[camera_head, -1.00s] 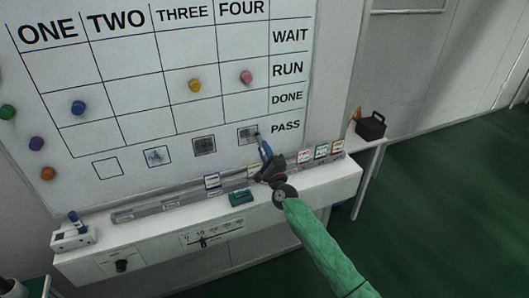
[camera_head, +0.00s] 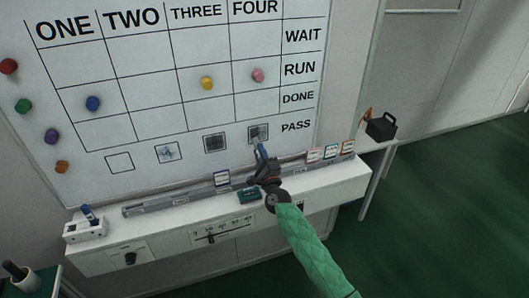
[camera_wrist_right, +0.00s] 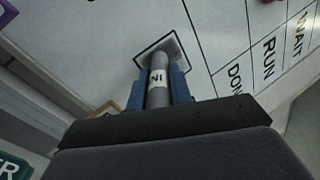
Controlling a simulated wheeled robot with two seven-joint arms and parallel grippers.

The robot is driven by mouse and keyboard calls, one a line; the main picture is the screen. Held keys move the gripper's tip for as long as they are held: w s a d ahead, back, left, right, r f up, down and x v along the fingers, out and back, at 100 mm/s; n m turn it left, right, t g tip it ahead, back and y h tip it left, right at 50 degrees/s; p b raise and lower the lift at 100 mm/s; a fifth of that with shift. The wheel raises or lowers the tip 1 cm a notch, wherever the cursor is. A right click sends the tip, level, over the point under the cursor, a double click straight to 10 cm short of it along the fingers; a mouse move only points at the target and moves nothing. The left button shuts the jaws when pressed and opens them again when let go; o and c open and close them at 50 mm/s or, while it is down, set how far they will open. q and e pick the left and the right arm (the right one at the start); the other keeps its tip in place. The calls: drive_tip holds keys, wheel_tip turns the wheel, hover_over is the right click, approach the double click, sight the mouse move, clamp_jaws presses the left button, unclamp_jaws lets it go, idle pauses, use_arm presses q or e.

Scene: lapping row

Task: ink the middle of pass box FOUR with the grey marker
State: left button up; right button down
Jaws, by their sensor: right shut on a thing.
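The pass box under FOUR (camera_head: 258,133) is a small outlined square low on the whiteboard, with dark grey marks inside. My right gripper (camera_head: 262,150) is at its lower edge, with its blue fingers pointing up at the board. In the right wrist view the fingers are shut on the grey marker (camera_wrist_right: 158,88), which has a white label with dark letters. The marker's far end overlaps the box (camera_wrist_right: 172,46), which looks grey-shaded inside. I cannot tell whether the tip touches the board. My left gripper is not in view.
Pass box ONE (camera_head: 120,162) is empty, TWO (camera_head: 168,152) has a blue scribble and THREE (camera_head: 214,143) is hatched dark. A ledge with a tray (camera_head: 160,206) runs below, holding cards and a green block (camera_head: 249,195). A white holder (camera_head: 86,231) stands at the left.

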drive_tip(key=shift+a+r, duration=0.25)
drive_tip(key=shift+r, duration=0.2)
drive_tip(key=w+d+b, duration=0.2)
drive_tip(key=d, duration=0.4)
idle(1.0)
drive_tip(key=shift+s+r, duration=0.1)
drive_tip(key=shift+s, duration=0.05)
drive_tip(key=shift+s+d+p, duration=0.25)
drive_tip(key=shift+s+d, duration=0.05)
drive_tip(key=shift+s, duration=0.65)
drive_tip(key=shift+s+d+p, duration=0.25)
drive_tip(key=shift+s, duration=0.65)
drive_tip(key=shift+s+d+p, duration=0.25)
drive_tip(key=shift+s+d, duration=0.05)
drive_tip(key=shift+s, duration=0.65)
